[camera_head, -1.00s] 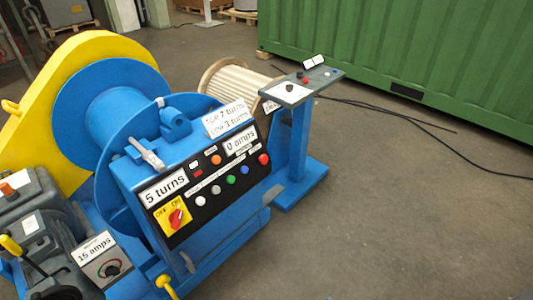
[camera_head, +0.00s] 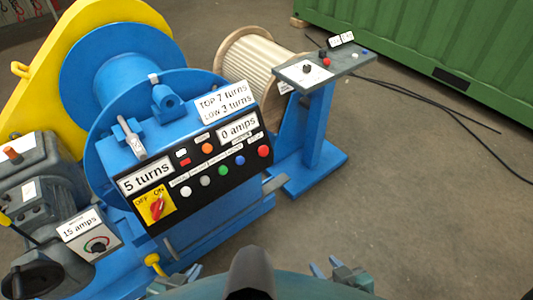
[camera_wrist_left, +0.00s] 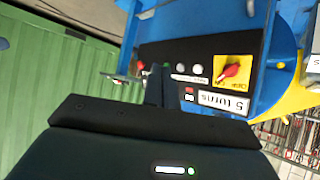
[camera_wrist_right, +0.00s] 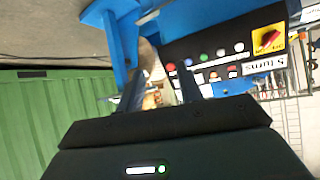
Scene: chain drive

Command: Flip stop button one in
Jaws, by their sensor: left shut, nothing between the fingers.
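The black control panel (camera_head: 205,175) on the blue machine carries a round red button (camera_head: 263,151) at its right end. It also shows in the right wrist view (camera_wrist_right: 171,67). A second red button (camera_head: 323,62) sits on the grey pedestal top (camera_head: 350,62). I cannot read which is stop button one. My left gripper (camera_head: 180,281) is low in the head view, its fingers together and empty. In the left wrist view they hide part of the button row. My right gripper (camera_head: 328,267) is open and empty, apart from the panel, with its fingers spread in the right wrist view.
Blue, green and white buttons line the panel beside a red rotary switch (camera_head: 157,205) on a yellow plate. A lever (camera_head: 130,138) and a yellow-tipped handle (camera_head: 153,259) stick out from the machine. Black cables (camera_head: 450,110) lie on the floor. The right foreground floor is clear.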

